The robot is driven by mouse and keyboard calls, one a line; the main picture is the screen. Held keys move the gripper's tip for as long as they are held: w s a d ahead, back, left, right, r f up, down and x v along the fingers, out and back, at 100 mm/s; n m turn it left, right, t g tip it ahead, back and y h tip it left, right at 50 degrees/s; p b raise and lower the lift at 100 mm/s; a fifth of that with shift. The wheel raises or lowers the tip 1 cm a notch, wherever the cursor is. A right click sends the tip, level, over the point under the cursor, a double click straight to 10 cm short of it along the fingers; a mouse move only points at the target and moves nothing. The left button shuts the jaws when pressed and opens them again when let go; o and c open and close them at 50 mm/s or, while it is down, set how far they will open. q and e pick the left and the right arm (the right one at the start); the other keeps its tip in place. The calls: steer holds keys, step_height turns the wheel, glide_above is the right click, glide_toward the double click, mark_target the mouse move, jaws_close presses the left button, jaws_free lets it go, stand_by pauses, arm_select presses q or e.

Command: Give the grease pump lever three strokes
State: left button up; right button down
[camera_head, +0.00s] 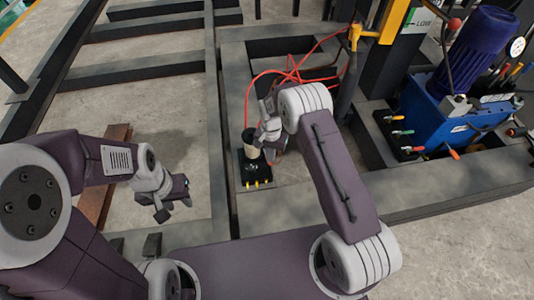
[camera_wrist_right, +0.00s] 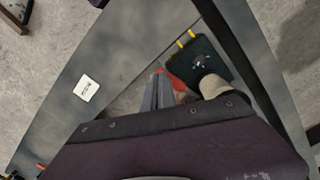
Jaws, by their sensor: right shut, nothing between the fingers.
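The grease pump has a black base (camera_head: 252,172) with yellow tips and a cream cylinder (camera_head: 250,150) with a dark top. It stands on the steel frame in the middle of the head view. In the right wrist view its base (camera_wrist_right: 205,58) and cylinder (camera_wrist_right: 213,86) show at upper right. A red part (camera_wrist_right: 176,82), perhaps the lever, shows just beyond my right fingertips; contact is unclear. My right gripper (camera_wrist_right: 158,92) is shut and empty, left of the cylinder there. My left gripper (camera_head: 174,207) hangs empty, fingers apart, left of the pump.
Red hoses (camera_head: 290,72) loop behind the pump. A blue power unit (camera_head: 440,115) with a dark blue motor (camera_head: 482,45) stands at right, beside a yellow-topped post (camera_head: 393,20). Steel beams (camera_head: 140,75) run at left. A rusty bar (camera_head: 95,200) lies behind my left arm.

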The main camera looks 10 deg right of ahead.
steer(key=shift+s+f, duration=0.35)
steer(key=shift+f, duration=0.05)
steer(key=shift+s+f, duration=0.45)
steer(key=shift+f, duration=0.15)
steer(key=shift+s+f, duration=0.4)
steer(key=shift+f, duration=0.15)
